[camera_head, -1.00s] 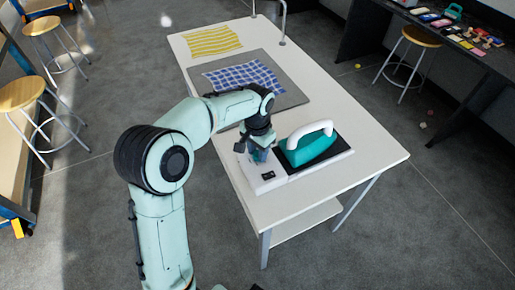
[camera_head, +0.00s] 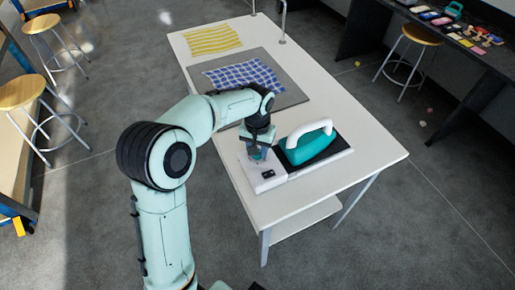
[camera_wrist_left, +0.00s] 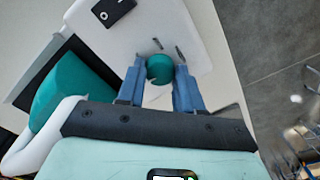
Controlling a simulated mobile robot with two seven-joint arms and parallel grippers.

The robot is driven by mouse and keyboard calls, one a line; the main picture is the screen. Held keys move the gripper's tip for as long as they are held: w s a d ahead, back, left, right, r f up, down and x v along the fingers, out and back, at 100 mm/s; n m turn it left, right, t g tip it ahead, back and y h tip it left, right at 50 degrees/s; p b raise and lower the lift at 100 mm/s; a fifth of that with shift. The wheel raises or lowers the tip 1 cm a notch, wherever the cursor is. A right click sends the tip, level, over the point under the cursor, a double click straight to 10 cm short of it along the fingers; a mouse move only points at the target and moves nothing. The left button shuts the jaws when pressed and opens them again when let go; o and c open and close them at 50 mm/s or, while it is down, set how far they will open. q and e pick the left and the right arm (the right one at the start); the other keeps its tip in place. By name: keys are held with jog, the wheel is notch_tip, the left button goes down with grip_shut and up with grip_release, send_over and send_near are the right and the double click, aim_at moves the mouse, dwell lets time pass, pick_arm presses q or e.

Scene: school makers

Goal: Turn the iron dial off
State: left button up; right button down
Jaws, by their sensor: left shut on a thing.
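The iron station's white base (camera_head: 262,180) sits near the front of the white table, with a small black panel on it. The teal iron with a white handle (camera_head: 312,145) rests on the station's black pad, to the right of my left gripper. My left gripper (camera_head: 257,155) points down over the base. In the left wrist view, its blue fingers (camera_wrist_left: 160,80) are shut on a round teal dial (camera_wrist_left: 159,68), one finger on each side. Dark marks show on the base by the dial. The iron (camera_wrist_left: 70,88) is at the left there. My right gripper is not in view.
A grey mat (camera_head: 290,97) with a blue checked cloth (camera_head: 243,75) lies behind the station. A yellow striped cloth (camera_head: 212,39) lies at the table's far end. The table's right side is clear. Stools (camera_head: 418,36) stand away from the table.

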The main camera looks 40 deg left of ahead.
pick_arm(q)
jog(key=o, duration=1)
jog(key=shift+o, duration=0.2)
notch_tip(320, 180, up, 14)
jog(key=p, duration=0.2)
jog(key=shift+f, duration=0.25)
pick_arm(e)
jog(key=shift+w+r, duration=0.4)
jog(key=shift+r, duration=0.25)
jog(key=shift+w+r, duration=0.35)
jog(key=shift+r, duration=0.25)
